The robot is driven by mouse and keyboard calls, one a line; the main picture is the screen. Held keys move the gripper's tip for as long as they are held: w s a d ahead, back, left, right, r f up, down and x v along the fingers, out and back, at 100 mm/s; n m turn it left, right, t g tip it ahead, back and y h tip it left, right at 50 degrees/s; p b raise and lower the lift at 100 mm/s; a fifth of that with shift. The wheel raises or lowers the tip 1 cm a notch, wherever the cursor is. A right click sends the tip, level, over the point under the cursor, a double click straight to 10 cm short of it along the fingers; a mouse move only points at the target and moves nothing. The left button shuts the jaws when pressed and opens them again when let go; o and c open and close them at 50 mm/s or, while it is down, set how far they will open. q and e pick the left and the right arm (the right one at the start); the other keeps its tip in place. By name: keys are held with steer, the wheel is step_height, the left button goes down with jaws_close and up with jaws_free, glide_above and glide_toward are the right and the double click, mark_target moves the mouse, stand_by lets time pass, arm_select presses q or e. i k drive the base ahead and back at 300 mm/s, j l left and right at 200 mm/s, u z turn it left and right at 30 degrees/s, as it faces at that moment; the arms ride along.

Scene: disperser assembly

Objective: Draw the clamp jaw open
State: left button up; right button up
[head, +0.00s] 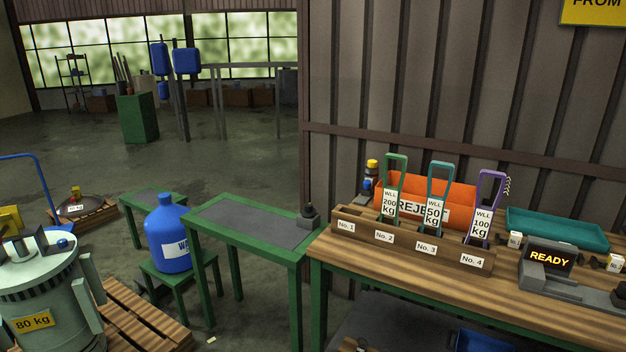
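Neither of my grippers shows in the head view. No part can be made out for certain as the clamp jaw. A small dark fixture (308,217) stands at the right corner of the grey-topped green table; whether it has a jaw, and whether that is open, is too small to tell. A grey device with a lit READY display (547,258) sits on the wooden bench at the right; its lower right part runs out of the picture.
The wooden bench (400,287) carries a numbered rack (365,232) holding green, teal and purple handled tags, an orange REJECT bin (463,212) and a teal tray (560,230). A blue bottle (172,240) and an 80 kg motor (40,290) stand left. Floor behind is open.

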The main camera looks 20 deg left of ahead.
mark_target(366, 190)
steer(key=j+u, duration=0.1)
steer(key=j, duration=0.4)
steer(key=i+j+z, duration=0.15)
steer(key=z, duration=0.3)
steer(key=i+j+z, duration=0.1)
steer(key=j+z, duration=0.15)
steer(key=z, duration=0.15)
steer(key=i+j+z, duration=0.1)
steer(key=z, duration=0.35)
steer(key=j+z, duration=0.45)
steer(key=l, duration=0.1)
